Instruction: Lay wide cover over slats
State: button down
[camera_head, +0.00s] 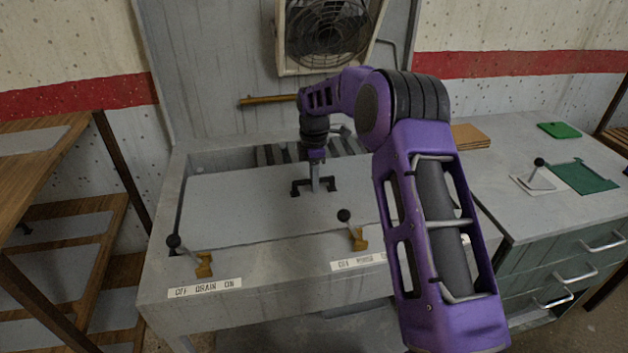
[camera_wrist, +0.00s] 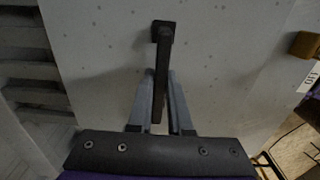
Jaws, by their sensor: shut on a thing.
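The wide cover (camera_head: 235,205) is a flat grey speckled panel with a black bar handle (camera_head: 298,188). It lies roughly level over the front of the sink-like bench; I cannot tell whether it rests or is held slightly above. My gripper (camera_head: 317,184) points down and is shut on the handle. In the wrist view, my fingers (camera_wrist: 162,80) stand either side of the black handle (camera_wrist: 160,45), with the cover (camera_wrist: 230,60) beneath. Grey slats (camera_head: 270,154) show behind the cover's back edge, and at left in the wrist view (camera_wrist: 30,70). My arm hides the cover's right end.
Two black-knobbed levers on brass bases (camera_head: 203,264) (camera_head: 358,240) stand on the bench's front ledge above labels. A fan (camera_head: 328,32) hangs behind. The right counter (camera_head: 510,160) holds a brown stack (camera_head: 468,137) and green pieces (camera_head: 560,130). Wooden shelves (camera_head: 60,215) stand left.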

jog(key=c, duration=0.8)
grip_release()
jog(key=shift+o, duration=0.2)
jog(key=shift+f, duration=0.1)
